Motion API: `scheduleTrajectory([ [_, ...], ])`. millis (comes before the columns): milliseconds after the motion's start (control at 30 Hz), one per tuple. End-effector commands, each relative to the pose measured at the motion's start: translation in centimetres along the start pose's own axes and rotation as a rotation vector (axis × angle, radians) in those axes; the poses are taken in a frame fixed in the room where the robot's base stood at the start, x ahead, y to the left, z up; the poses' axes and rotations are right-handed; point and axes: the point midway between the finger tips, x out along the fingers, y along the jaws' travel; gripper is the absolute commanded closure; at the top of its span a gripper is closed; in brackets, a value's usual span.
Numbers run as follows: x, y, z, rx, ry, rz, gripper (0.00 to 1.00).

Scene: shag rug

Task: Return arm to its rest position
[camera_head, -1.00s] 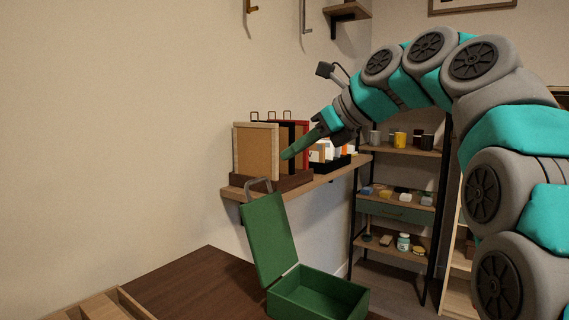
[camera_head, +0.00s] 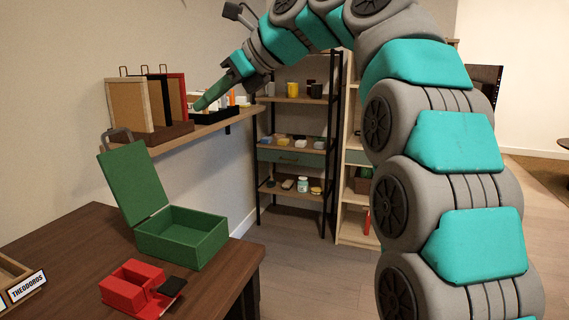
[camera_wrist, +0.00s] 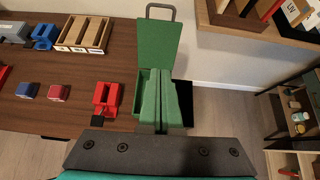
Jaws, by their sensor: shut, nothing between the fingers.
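My gripper (camera_head: 211,94) is at the end of my raised teal and grey arm, in front of the wall shelf in the head view. Its green fingers are shut together with nothing between them. In the wrist view my gripper (camera_wrist: 168,88) points down over the open green box (camera_wrist: 160,42), hiding part of its inside. The green box (camera_head: 181,238) stands on the dark table with its lid up in the head view. My gripper is well above the box, not touching it.
The wall shelf (camera_head: 203,131) with framed boards is close to my gripper. A shelving unit (camera_head: 292,155) with mugs stands behind. A red holder (camera_head: 135,290) and a wooden tray (camera_head: 12,280) are on the table (camera_head: 80,245). The floor at right is open.

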Motion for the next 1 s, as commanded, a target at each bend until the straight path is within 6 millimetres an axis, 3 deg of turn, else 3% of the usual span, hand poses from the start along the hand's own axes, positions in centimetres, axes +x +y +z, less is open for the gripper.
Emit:
scheduleTrajectory([
  [367, 0.2, -0.3, -3.4, -0.116, 0.066, -0.016, 1.0],
  [567, 0.3, -0.2, -7.0, -0.223, 0.135, -0.017, 1.0],
  [667, 0.2, 0.2, -9.6, -0.305, 0.185, -0.01, 1.0],
  [767, 0.3, 0.8, -13.4, -0.411, 0.255, 0.012, 1.0],
  [1000, -0.4, 4.0, -24.4, -0.713, 0.432, 0.134, 1.0],
])
